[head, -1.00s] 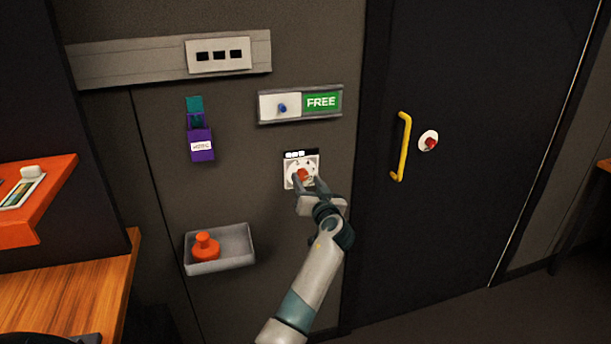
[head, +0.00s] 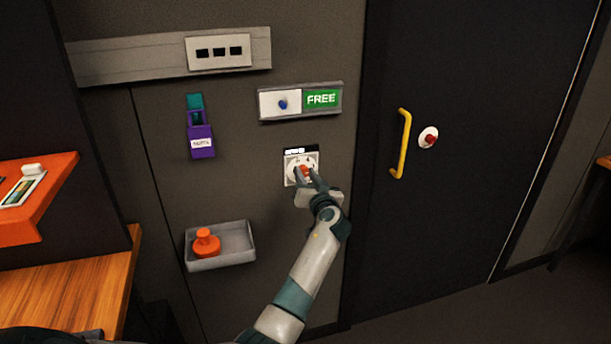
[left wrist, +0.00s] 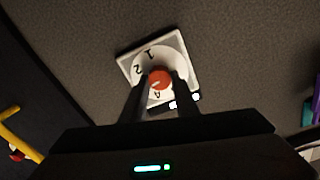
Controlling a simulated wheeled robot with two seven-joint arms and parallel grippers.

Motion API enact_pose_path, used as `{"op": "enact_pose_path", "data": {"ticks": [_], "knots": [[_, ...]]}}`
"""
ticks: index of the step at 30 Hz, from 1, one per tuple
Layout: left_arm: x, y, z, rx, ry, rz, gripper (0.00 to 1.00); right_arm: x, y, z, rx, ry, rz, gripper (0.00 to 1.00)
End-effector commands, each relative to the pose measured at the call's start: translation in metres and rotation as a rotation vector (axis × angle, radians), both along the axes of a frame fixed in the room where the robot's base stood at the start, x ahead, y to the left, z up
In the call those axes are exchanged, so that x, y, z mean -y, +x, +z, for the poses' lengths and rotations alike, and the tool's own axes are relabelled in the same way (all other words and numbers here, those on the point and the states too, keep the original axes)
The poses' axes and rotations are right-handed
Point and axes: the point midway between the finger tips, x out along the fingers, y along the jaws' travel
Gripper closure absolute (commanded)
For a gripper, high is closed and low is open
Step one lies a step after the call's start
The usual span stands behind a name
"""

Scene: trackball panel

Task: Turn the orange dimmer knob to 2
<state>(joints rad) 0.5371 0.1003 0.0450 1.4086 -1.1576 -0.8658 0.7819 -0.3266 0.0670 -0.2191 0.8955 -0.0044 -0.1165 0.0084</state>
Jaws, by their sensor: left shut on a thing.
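The orange dimmer knob (head: 304,172) sits on a white square dial plate (head: 292,163) on the dark wall, under a small black label strip. My left gripper (head: 308,178) is shut on the knob, one finger on each side. In the left wrist view the knob (left wrist: 160,79) shows between the fingertips, with a pale mark on its face. Figures 1 and 2 show on the dial plate (left wrist: 172,44) there, and another figure is partly hidden by the fingers. I cannot tell surely which figure the knob points to. My right gripper is not in view.
A switch panel with a green FREE sign (head: 321,99) is above the dial. A grey tray (head: 236,242) with an orange object (head: 206,243) is at lower left. A purple holder (head: 201,142) hangs left. A yellow door handle (head: 402,145) is to the right.

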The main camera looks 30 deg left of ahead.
Motion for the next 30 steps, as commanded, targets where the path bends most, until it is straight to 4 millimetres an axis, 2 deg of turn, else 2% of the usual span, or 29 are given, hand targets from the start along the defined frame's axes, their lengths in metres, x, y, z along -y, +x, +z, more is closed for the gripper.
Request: {"op": "enact_pose_path", "data": {"ticks": [11, 20, 26, 30], "knots": [[0.0, 0.0, -0.002, -0.097, 0.082, 0.0, 0.95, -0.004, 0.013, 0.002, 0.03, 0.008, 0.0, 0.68], [0.001, 0.001, -0.002, -0.277, 0.233, 0.0, 0.95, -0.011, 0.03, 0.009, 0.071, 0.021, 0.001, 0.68], [0.001, 0.001, -0.002, -0.415, 0.352, 0.0, 0.95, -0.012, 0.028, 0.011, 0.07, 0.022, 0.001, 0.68], [0.001, 0.001, -0.002, -0.502, 0.427, 0.001, 0.95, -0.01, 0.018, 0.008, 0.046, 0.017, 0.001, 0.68]]}}
